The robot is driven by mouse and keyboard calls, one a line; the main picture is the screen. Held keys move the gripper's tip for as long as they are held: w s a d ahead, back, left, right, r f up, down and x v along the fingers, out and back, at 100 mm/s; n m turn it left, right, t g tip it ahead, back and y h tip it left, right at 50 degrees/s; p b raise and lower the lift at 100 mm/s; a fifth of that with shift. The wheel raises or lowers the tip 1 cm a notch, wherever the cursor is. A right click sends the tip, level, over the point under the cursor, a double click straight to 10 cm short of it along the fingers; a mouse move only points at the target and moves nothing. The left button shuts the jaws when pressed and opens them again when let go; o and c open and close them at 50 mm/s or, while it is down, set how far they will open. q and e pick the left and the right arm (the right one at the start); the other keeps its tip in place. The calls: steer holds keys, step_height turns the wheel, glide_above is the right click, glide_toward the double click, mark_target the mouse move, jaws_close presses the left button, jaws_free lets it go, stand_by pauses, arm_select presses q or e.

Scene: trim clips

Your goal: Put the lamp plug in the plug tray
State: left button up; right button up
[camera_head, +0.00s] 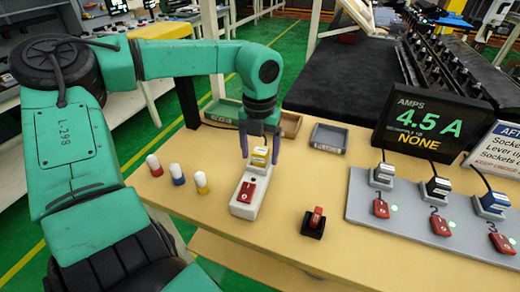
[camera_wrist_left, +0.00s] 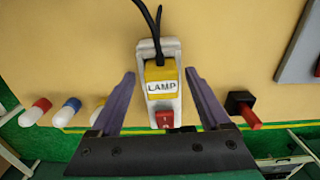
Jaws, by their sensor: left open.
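The lamp plug (camera_wrist_left: 160,76) is yellow with a white LAMP label and a dark cord. It sits in a white socket block with a red rocker switch (camera_wrist_left: 166,119). In the head view the plug (camera_head: 259,157) is at the far end of the block (camera_head: 243,205). My left gripper (camera_head: 259,140) is open, pointing down at the plug. In the left wrist view its purple fingers (camera_wrist_left: 160,75) stand on either side of the plug, with gaps showing. Several shallow trays lie at the table's back: a grey one (camera_head: 328,138), a tan one and a grey-green one. I cannot tell which is the plug tray.
Red, blue and yellow white-capped pegs (camera_head: 178,175) stand left of the block. A red lever on a black base (camera_head: 314,222) is to its right. A grey panel (camera_head: 405,218) holds several plugged sockets below an amps display (camera_head: 430,120) reading 4.5 A and NONE.

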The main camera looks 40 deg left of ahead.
arm_select(q)
steer(key=shift+w+f, duration=0.1)
jaws_close()
